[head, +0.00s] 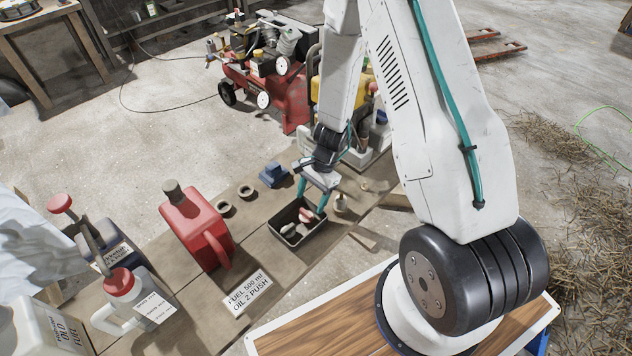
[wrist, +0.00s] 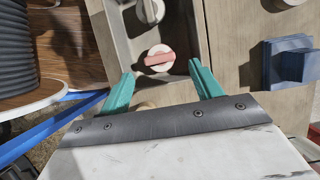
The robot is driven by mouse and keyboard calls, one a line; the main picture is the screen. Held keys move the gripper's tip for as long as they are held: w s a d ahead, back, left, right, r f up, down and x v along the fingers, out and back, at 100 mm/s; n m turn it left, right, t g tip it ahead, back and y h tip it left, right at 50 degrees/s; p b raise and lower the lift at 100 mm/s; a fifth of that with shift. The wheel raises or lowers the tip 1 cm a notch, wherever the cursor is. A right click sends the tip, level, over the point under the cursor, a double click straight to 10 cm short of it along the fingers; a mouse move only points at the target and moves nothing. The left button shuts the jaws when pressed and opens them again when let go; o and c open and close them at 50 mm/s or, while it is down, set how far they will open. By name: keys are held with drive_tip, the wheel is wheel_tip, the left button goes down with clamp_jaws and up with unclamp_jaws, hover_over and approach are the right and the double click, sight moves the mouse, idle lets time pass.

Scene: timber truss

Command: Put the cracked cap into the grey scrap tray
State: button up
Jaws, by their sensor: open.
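The grey scrap tray (head: 283,238) is a dark open box on the plank bench; it also shows in the wrist view (wrist: 203,30). Inside it lies a round pale cap with a red grip bar (head: 306,214), also in the wrist view (wrist: 158,60). A second cap, off-white (head: 289,230), lies farther along in the tray, partly cut off at the top of the wrist view (wrist: 150,11). I cannot make out a crack on either. My gripper (head: 311,198) has its teal fingers apart and empty, just above the red-barred cap, one either side (wrist: 162,86).
A red fuel can (head: 196,230), two dark rings (head: 224,208) and a lettered sign (head: 247,292) are left of the tray. A blue block (head: 273,175) stands behind it. A small pale fitting (head: 341,204) and a wooden wedge (head: 362,238) are to the right.

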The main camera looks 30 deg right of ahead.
drive_tip(key=s+r+n+h, duration=0.15)
drive_tip(key=r+n, duration=0.25)
drive_tip(key=r, duration=1)
drive_tip(key=s+r+n, duration=0.3)
drive_tip(key=r, duration=1.1)
drive_tip(key=s+r+n+t+h, duration=0.2)
drive_tip(key=s+r+n, duration=0.5)
drive_tip(key=s+r, duration=0.7)
drive_tip(key=s+h, duration=0.1)
drive_tip(key=s, duration=0.3)
drive_tip(key=shift+s+d+t, duration=0.2)
drive_tip(key=shift+d+t, duration=0.1)
